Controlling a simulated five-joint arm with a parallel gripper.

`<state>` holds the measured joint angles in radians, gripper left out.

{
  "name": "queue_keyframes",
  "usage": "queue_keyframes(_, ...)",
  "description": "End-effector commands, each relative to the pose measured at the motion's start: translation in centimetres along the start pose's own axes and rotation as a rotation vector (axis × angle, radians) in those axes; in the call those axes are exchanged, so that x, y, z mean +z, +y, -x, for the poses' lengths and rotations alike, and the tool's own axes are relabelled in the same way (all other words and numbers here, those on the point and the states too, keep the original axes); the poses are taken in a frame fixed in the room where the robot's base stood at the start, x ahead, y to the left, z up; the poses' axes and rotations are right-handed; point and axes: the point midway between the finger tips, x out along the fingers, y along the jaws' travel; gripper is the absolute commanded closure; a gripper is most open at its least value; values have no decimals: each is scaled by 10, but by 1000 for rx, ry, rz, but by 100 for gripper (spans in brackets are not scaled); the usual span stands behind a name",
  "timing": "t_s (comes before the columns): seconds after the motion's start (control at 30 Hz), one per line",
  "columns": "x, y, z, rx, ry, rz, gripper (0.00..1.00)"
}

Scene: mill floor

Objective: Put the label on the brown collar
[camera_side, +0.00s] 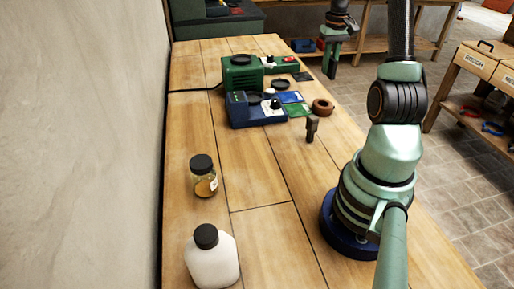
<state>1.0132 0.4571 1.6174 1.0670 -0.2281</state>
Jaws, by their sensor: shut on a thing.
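A brown ring-shaped collar (323,106) lies on the bench near its right edge. My gripper (331,72) hangs with its fingers down, above and beyond the collar in the picture and apart from it. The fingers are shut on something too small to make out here. I cannot pick out the label for certain. Flat blue (291,97) and green (299,111) cards lie left of the collar.
A dark brown upright piece (312,129) stands just in front of the collar. Green (243,72) and blue (248,110) devices stand to the left. A jar (204,181) and a white bottle (212,262) stand nearer. The middle of the bench (255,180) is clear.

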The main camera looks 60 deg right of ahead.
Motion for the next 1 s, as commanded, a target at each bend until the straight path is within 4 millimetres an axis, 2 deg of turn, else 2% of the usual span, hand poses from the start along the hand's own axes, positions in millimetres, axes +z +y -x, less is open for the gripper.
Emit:
queue_keyframes(0.03, 1, 0, -14, -2, -7, 0, 100)
queue_keyframes(0.2, 1, -1, -46, -1, -4, 0, 100)
queue_keyframes(0.47, 0, 0, -68, 0, -2, 0, 100)
queue_keyframes(0.63, 1, 0, -93, -1, -3, 0, 100)
queue_keyframes(0.77, 0, 0, -102, 0, -1, 0, 100)
queue_keyframes(1.0, 0, 0, -102, 0, 1, 0, 100)
